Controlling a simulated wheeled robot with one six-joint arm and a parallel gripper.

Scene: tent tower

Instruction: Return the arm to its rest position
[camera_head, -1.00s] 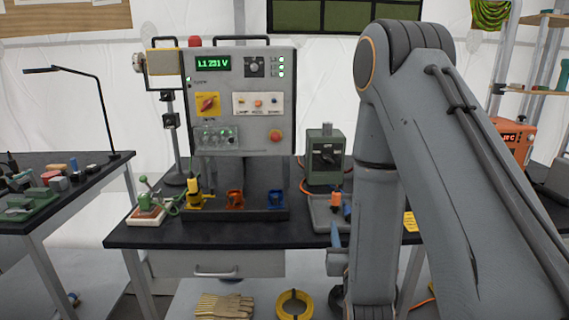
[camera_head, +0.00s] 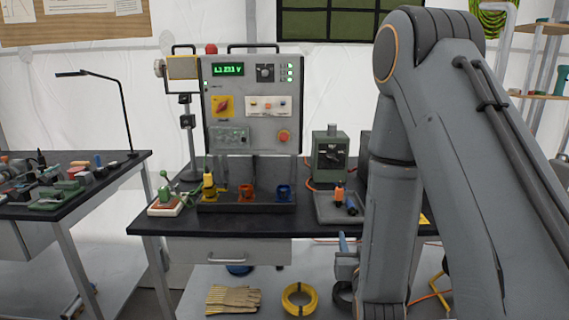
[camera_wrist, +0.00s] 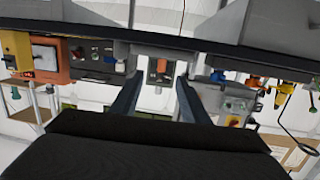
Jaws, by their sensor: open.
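My arm stands folded in the right half of the head view, its upper link raised and its forearm hanging down. My gripper (camera_head: 344,243) shows partly beside the lower forearm, in front of the workbench edge; most of it is hidden by the arm. In the wrist view, which is upside down, my gripper (camera_wrist: 160,76) has its two fingers apart with nothing between them. The workbench (camera_head: 225,225) lies beyond the fingers, and they appear clear of it.
The bench carries a control panel (camera_head: 252,103), a green device (camera_head: 330,157) and a grey tray (camera_head: 328,209). A second table (camera_head: 118,170) with a lamp (camera_head: 123,115) stands left. Gloves (camera_head: 232,299) and a yellow coil (camera_head: 299,299) lie below. Floor shows between the tables.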

